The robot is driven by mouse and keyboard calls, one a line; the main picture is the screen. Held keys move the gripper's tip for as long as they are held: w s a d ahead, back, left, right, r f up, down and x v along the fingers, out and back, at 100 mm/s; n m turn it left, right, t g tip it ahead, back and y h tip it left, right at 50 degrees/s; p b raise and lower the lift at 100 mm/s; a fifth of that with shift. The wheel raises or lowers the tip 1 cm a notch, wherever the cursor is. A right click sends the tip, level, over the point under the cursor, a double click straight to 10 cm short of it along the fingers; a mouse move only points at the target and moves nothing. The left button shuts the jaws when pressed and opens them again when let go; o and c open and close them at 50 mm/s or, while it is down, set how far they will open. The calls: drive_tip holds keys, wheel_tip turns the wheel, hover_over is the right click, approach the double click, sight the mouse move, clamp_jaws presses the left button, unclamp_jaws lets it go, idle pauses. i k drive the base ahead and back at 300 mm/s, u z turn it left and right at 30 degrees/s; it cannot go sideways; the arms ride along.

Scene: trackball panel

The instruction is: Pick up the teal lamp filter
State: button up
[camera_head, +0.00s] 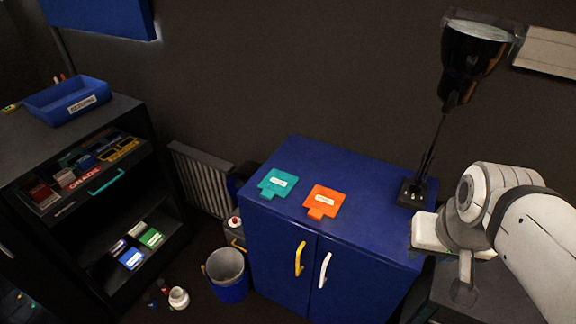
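The teal lamp filter (278,182) lies flat on the top of the blue cabinet (330,160), near its front left corner. It is a flat square with a tab and a white label. An orange filter (324,201) of the same shape lies to its right, apart from it. My arm comes in from the right edge, and my gripper (463,285) is at the cabinet's right side, far from the teal filter. Its fingers are too unclear to tell whether they are open. Nothing covers the teal filter.
A black lamp (470,65) stands on the cabinet's back right. Yellow (299,258) and white (324,270) handles stick out from its doors. A dark shelf unit (30,150) with a blue tray (68,98) stands left. A blue bin (228,275) is on the floor between. The cabinet's middle top is clear.

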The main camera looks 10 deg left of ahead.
sight(279, 182)
drive_tip(key=z, duration=0.1)
drive_tip(key=k, duration=0.25)
drive_tip(key=z, duration=3.05)
drive_tip(key=k, duration=2.4)
drive_tip(key=u, duration=1.5)
drive_tip(key=i, duration=0.95)
drive_tip(key=u, duration=0.05)
